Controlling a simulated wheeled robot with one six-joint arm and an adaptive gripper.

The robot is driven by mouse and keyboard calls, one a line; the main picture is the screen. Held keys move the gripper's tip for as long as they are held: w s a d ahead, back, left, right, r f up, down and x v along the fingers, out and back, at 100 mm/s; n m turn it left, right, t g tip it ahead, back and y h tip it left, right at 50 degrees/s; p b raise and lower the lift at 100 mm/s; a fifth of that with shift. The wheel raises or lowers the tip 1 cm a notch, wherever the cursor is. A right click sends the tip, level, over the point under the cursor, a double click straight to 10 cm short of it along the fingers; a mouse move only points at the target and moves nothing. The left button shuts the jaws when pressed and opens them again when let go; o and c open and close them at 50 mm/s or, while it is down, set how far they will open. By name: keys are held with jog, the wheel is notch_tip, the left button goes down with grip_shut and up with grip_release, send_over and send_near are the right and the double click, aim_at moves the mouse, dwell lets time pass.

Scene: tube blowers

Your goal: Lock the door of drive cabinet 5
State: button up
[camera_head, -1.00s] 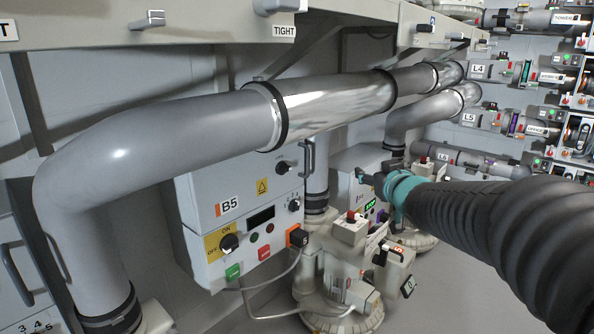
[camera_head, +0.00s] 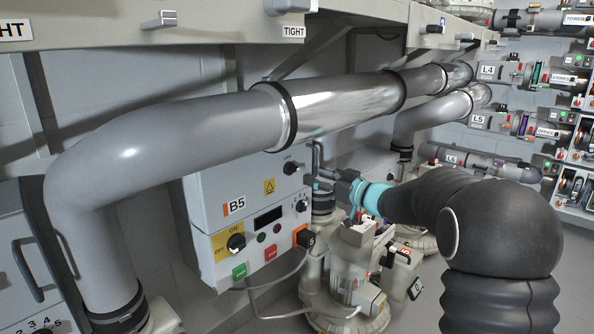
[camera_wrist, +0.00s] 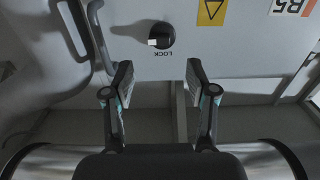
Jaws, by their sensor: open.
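The drive cabinet marked B5 (camera_head: 210,195) is pale grey, below a large pipe. Its black lock knob (camera_head: 291,168) is at the upper right of the door, which looks closed. In the wrist view the cabinet appears upside down, and the lock knob (camera_wrist: 161,35) has a white mark pointing left, with the word LOCK beside it. A grey bar handle (camera_wrist: 97,40) is left of the knob there. My gripper (camera_head: 322,181) is just right of the cabinet door. In the wrist view my gripper (camera_wrist: 160,80) is open and empty, its fingers either side of the knob's line, apart from it.
The thick pipe (camera_head: 190,128) runs above the cabinet, with a shelf edge (camera_head: 100,30) higher up. An orange connector (camera_head: 302,238) with a cable is on the cabinet's lower right. A pale machine base (camera_head: 345,275) stands below my gripper. Another pipe (camera_head: 425,122) is behind.

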aim_at(296, 169)
jog(key=x, duration=0.8)
jog(key=c, duration=1)
